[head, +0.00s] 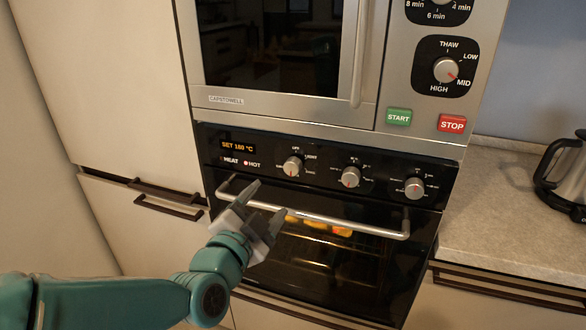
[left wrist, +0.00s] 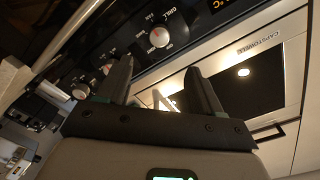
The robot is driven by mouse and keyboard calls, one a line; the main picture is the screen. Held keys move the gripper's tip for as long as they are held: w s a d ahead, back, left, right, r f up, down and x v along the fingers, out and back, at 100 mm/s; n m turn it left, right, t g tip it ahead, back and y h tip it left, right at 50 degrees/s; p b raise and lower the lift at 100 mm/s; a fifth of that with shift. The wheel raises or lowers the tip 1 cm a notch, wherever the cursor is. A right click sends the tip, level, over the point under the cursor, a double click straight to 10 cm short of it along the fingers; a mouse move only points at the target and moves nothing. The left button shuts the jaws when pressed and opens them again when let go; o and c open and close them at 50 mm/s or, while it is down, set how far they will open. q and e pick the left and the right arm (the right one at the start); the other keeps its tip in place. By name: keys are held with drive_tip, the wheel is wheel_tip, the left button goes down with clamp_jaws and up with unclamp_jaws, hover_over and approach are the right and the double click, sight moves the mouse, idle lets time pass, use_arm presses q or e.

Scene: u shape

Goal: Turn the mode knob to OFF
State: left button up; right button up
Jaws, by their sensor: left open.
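The mode knob (head: 292,166) is the round silver knob at the left of the black oven panel, beside the display. Small OFF and LIGHT labels stand above it. Its pointer seems to aim toward the lower left, but it is small. My left gripper (head: 270,197) is open and empty, in front of the oven door, below and left of the knob and apart from it. In the left wrist view the knob (left wrist: 159,37) shows beyond the two spread fingers, with GRILL and FAN lettering near it. My right gripper is in neither view.
A silver door handle (head: 345,224) runs across the oven below the panel, close to my left fingers. Two more knobs (head: 351,177) (head: 414,187) sit to the right. The microwave (head: 285,104) is above. A kettle (head: 567,175) stands on the right counter.

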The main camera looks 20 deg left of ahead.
sight(291, 169)
use_arm(q)
drive_tip(key=w, duration=0.4)
drive_tip(key=w+p, duration=0.1)
drive_tip(key=w, duration=0.8)
drive_tip(key=shift+d+p, duration=0.35)
drive_tip(key=shift+d, duration=0.05)
drive_tip(key=c, duration=1.1)
